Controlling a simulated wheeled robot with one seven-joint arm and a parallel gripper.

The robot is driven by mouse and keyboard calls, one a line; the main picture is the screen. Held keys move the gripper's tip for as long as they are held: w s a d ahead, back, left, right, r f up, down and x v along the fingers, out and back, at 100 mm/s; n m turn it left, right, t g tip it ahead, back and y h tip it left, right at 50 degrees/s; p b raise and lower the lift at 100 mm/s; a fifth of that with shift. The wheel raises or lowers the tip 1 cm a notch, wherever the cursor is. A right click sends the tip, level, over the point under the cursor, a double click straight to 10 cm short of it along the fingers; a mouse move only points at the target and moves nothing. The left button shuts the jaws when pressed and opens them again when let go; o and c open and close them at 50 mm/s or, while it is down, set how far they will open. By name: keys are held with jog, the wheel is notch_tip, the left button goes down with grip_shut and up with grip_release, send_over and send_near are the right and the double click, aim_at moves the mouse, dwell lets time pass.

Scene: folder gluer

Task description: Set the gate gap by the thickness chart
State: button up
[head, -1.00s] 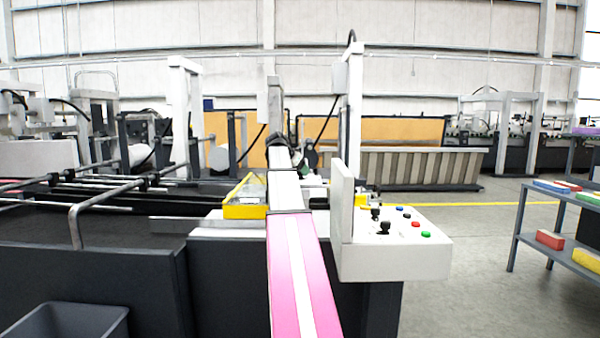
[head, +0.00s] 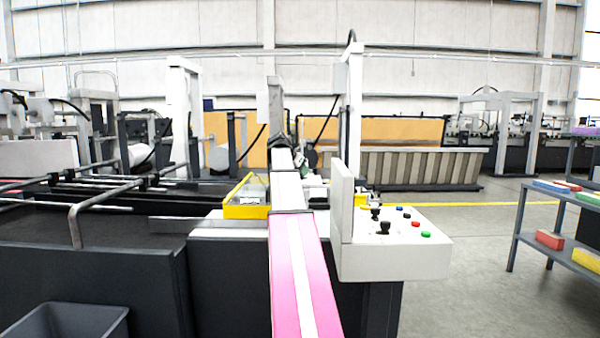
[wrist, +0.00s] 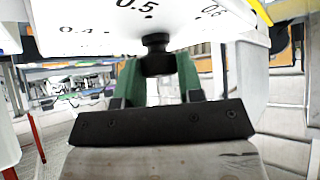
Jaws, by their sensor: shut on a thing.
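In the wrist view, a black knob (wrist: 157,55) sits at the edge of a white scale plate (wrist: 90,38) with printed numbers. I read 0.4, 0.5 and 0.6, with 0.5 and a dot nearest the knob. My gripper (wrist: 159,72) has its green fingers shut on the knob, one on each side. The view looks upward or tilted. In the head view, my pink and white arm reaches forward over the machine and hides most of the gripper and knob. I cannot make out the thickness chart or the gate gap.
A white control panel (head: 395,257) with buttons stands just right of my arm. A yellow-framed box (head: 246,211) lies left of it. Metal rails (head: 110,202) run over the dark machine at left. A grey bin (head: 70,322) is at lower left. A shelf (head: 530,243) with coloured blocks stands right.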

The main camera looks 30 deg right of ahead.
jog(key=n+t+y, duration=0.1)
jog(key=n+t, duration=0.1)
jog(key=n, duration=0.1)
jog(key=shift+s, duration=0.2)
jog(key=n+t+y, duration=0.1)
jog(key=n, duration=0.1)
jog(key=n+t+y, duration=0.1)
jog(key=n, duration=0.1)
jog(key=shift+d+n+t+y, duration=0.2)
jog(key=shift+n+t+y, duration=0.1)
jog(key=shift+n+t, duration=0.1)
jog(key=n+t+y, duration=0.1)
jog(key=n+y, duration=0.2)
jog(key=n, duration=0.1)
jog(key=shift+d, duration=0.1)
jog(key=shift+n+y, duration=0.9)
jog(key=shift+n, duration=0.3)
jog(key=o, duration=0.9)
